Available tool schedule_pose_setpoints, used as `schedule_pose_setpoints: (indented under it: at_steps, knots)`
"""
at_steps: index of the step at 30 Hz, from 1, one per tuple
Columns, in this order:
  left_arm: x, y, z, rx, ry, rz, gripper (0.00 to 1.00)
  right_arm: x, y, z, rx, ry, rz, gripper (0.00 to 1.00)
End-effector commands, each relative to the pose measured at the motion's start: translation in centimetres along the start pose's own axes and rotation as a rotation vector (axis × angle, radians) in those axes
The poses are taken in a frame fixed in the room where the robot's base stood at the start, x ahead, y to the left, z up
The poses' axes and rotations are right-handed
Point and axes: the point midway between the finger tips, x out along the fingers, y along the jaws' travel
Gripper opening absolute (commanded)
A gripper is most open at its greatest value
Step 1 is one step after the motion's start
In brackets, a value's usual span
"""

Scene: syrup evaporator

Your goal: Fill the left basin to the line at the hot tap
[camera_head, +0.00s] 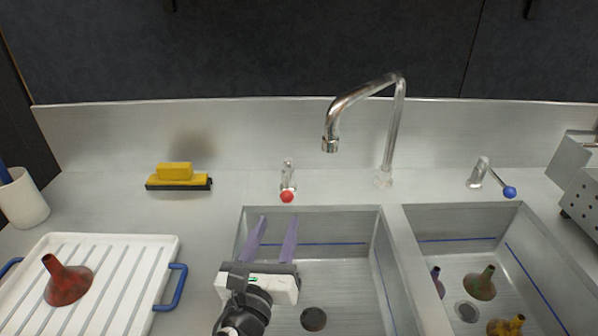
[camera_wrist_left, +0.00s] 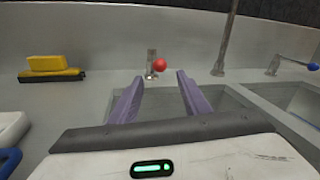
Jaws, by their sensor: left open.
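The left basin (camera_head: 345,300) is empty, with a dark round drain (camera_head: 313,319) and a blue line (camera_head: 330,243) along its inner walls. The hot tap (camera_head: 287,182), a small chrome handle with a red knob, stands behind the basin; its red knob also shows in the left wrist view (camera_wrist_left: 160,65). The chrome spout (camera_head: 360,95) arches over the back of the basin, and no water runs from it. My left gripper (camera_head: 273,228) is open and empty, its purple fingers pointing towards the red knob from in front of it. My right gripper is out of view.
A cold tap with a blue knob (camera_head: 509,192) stands behind the right basin (camera_head: 460,258), which holds several funnels. A white drying rack (camera_head: 120,290) with a red funnel (camera_head: 67,280) lies at the left. A yellow sponge on a brush (camera_head: 178,178) sits at the back left.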

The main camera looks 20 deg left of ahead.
Motion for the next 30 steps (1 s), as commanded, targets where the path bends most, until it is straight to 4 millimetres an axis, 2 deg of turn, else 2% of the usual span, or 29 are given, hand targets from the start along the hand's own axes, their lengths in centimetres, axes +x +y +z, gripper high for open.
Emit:
schedule_pose_setpoints:
  at_steps: [3, 6, 12, 18, 23, 30]
  knots:
    - [0.8, 0.0, 0.1, 0.005, -0.003, 0.0, 0.43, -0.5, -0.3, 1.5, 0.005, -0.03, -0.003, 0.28]
    - [2.2, 0.0, 0.2, 0.006, -0.004, 0.002, 0.43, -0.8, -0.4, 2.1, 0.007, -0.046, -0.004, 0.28]
    - [6.1, 0.0, 0.2, 0.003, -0.004, 0.002, 0.43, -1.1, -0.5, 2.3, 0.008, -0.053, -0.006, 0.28]
    - [9.0, 0.0, 0.1, 0.004, -0.003, 0.002, 0.43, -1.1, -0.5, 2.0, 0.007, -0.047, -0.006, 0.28]
    - [10.1, 0.0, 0.1, 0.003, -0.002, 0.0, 0.43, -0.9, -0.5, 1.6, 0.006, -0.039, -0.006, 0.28]
    - [10.3, 0.0, 0.1, 0.003, -0.001, 0.0, 0.43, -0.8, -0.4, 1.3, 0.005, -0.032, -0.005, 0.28]
